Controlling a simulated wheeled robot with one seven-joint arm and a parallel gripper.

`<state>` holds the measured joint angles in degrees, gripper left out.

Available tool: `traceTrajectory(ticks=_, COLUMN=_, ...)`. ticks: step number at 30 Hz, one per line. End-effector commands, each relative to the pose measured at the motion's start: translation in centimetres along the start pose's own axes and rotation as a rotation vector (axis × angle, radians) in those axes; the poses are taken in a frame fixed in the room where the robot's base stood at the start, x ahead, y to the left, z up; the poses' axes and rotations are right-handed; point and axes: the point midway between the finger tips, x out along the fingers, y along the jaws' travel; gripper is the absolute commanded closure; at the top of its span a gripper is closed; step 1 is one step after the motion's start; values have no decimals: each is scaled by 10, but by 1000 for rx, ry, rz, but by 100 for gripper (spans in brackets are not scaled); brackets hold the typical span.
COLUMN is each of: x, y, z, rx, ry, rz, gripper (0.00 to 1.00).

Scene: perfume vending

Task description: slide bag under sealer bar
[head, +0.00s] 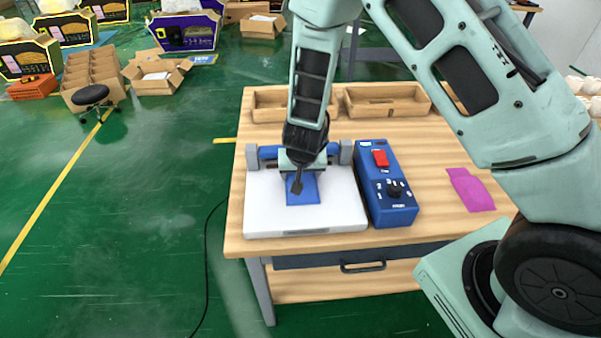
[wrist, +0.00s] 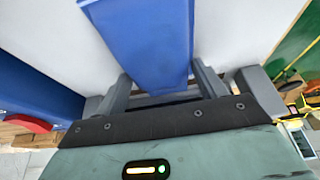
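The blue bag (head: 311,196) lies on the white plate of the sealer (head: 268,215), its far end close to the blue sealer bar (head: 267,152). My gripper (head: 297,188) points down over the bag, in front of the bar, and hides part of both. In the wrist view the bag (wrist: 145,40) runs from the top edge to between the fingertips of my gripper (wrist: 160,88). The fingers stand apart, one on each side of the bag's end. Whether they touch its edges I cannot tell. The bar's middle is hidden behind my gripper.
A blue control box (head: 369,205) with a red switch (head: 381,158) stands right of the plate. A magenta sheet (head: 470,190) lies at the right. Bare wooden table (head: 430,175) shows between box and sheet.

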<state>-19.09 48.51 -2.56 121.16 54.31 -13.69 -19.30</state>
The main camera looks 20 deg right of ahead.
Motion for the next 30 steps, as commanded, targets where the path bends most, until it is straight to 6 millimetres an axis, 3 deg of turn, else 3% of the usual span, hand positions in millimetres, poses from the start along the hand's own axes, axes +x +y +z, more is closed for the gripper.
traceTrajectory(ticks=1, x=0, y=0, z=0, rx=0, ry=0, rz=0, gripper=16)
traceTrajectory(ticks=3, x=0, y=0, z=0, rx=0, ry=0, rz=0, gripper=5)
traceTrajectory(ticks=14, x=-7, y=0, z=0, rx=0, ry=2, rz=0, gripper=5)
traceTrajectory(ticks=19, x=-35, y=-2, z=0, rx=-3, ry=3, rz=-3, gripper=5)
traceTrajectory(ticks=30, x=-126, y=-2, z=-2, rx=-4, ry=2, rz=-3, gripper=5)
